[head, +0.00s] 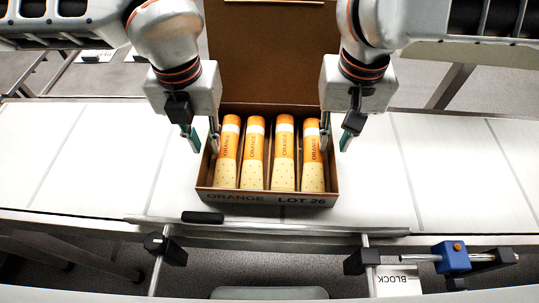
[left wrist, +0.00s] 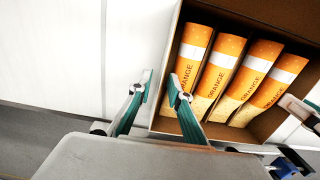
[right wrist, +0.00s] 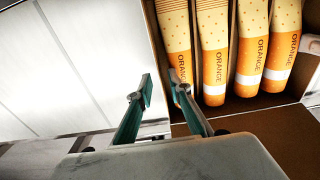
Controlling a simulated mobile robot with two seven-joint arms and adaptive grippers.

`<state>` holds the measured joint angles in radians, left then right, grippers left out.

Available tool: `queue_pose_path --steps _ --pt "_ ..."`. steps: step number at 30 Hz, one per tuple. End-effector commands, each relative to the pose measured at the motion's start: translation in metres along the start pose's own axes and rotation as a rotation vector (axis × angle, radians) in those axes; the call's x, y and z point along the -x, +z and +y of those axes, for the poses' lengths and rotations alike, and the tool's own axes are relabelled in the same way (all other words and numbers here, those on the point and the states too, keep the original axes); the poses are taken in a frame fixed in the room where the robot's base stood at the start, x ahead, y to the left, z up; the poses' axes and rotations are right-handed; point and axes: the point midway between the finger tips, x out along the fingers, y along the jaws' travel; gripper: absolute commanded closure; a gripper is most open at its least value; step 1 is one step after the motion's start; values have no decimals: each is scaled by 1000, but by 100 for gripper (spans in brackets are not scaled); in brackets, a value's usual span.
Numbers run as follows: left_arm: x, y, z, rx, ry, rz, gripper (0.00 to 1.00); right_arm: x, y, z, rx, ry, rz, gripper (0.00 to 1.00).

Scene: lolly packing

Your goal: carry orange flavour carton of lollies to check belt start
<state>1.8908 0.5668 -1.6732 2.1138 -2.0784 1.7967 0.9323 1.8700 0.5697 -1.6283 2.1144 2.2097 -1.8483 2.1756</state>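The orange flavour carton (head: 268,198) is brown, marked "ORANGE LOT 26", and stands with its lid (head: 270,60) up at the back. Several orange-wrapped lollies (head: 255,150) lie side by side in it. My left gripper (head: 202,141) is open at the carton's left wall, one finger outside and one inside. My right gripper (head: 336,140) is open at the right wall in the same way. Both wrist views show the fingertips apart, the left pair (left wrist: 160,88) and the right pair (right wrist: 161,90), with the wall edge between them. I cannot tell whether the fingers touch the wall.
The carton stands on a white belt (head: 90,160) with free surface to both sides. A rail (head: 300,228) with clamps runs along the front edge. A blue block fitting (head: 450,257) and a "BLOCK" label (head: 398,282) are at the front right.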

Motion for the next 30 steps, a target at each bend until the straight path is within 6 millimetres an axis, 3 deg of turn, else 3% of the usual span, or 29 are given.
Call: queue_pose_path --steps 10,14,30 --pt "4 1 -1 -2 -2 -6 79 3 0 -1 0 -2 4 79" --pt "14 1 -1 -1 -2 -8 79 3 0 -1 0 -2 4 79" --pt "111 -1 0 0 -1 -9 79 3 0 -1 0 -2 3 79"
